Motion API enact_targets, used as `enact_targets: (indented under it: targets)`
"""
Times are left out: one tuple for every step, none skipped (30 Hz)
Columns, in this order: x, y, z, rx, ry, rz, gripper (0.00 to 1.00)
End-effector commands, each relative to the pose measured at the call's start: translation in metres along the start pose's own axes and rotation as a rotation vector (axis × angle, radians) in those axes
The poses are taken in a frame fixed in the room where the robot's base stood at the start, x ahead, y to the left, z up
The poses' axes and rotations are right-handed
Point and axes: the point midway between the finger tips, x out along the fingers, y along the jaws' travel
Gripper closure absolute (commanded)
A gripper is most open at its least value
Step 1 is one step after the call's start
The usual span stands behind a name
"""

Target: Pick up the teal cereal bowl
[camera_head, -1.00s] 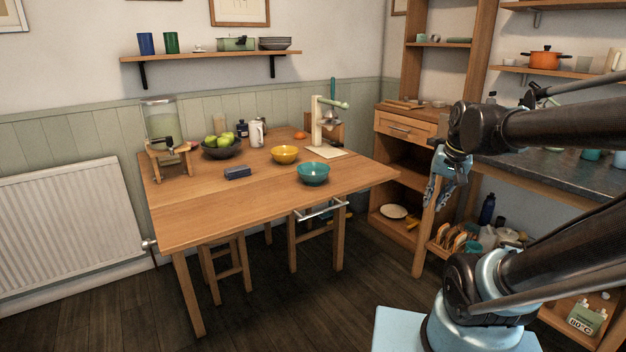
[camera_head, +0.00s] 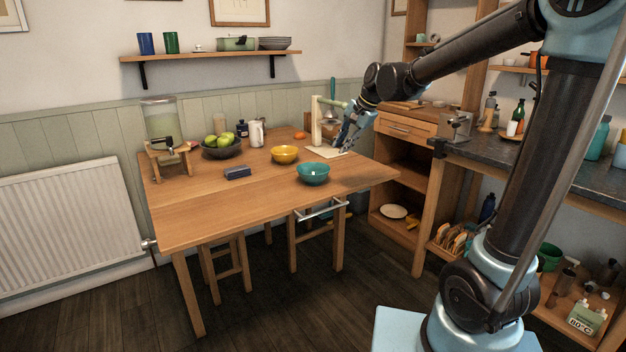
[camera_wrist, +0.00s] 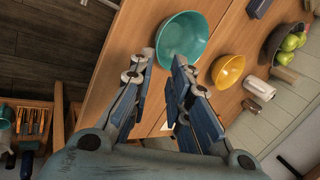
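The teal cereal bowl (camera_head: 313,173) stands upright on the wooden table near its right front side, and looks empty. In the wrist view the teal bowl (camera_wrist: 182,40) lies ahead of the fingertips, toward the top of the picture. My gripper (camera_head: 343,146) is above the right part of the table, to the right of and behind the bowl in the head view. In the wrist view my gripper (camera_wrist: 163,66) has its two fingers spread apart, with nothing between them. It does not appear to touch the bowl.
A yellow bowl (camera_head: 285,155) stands close behind the teal one. The front left tabletop (camera_head: 200,215) is clear.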

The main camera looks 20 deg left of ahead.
Motion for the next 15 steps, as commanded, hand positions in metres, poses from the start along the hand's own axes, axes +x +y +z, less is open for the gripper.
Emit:
enact_targets:
  targets:
    - [0.005,-0.002,0.0,0.001,-0.001,-0.001,0.83]
    - [0.008,-0.002,0.0,0.001,-0.001,-0.001,0.83]
    - [0.013,-0.002,0.0,0.001,-0.001,-0.001,0.83]
    - [0.018,-0.002,0.0,0.0,-0.001,-0.001,0.83]
    - [0.023,-0.002,0.0,0.0,-0.001,-0.001,0.83]
    - [0.03,-0.002,0.0,0.0,0.0,-0.001,0.83]
    - [0.035,-0.002,0.0,0.0,0.0,-0.001,0.83]
    - [0.039,-0.002,0.0,0.0,0.0,-0.001,0.83]
    - [0.046,-0.002,0.0,0.0,0.0,-0.001,0.83]
    - [0.051,-0.002,0.0,0.0,0.0,-0.001,0.83]
    - [0.055,-0.002,0.0,0.0,0.0,-0.001,0.83]
    - [0.061,-0.001,0.0,0.0,0.0,-0.001,0.83]
    - [0.066,-0.002,0.0,0.0,0.0,-0.001,0.83]
    - [0.07,-0.002,0.0,-0.001,0.0,-0.001,0.83]
    - [0.076,-0.001,0.0,-0.001,0.0,-0.001,0.83]
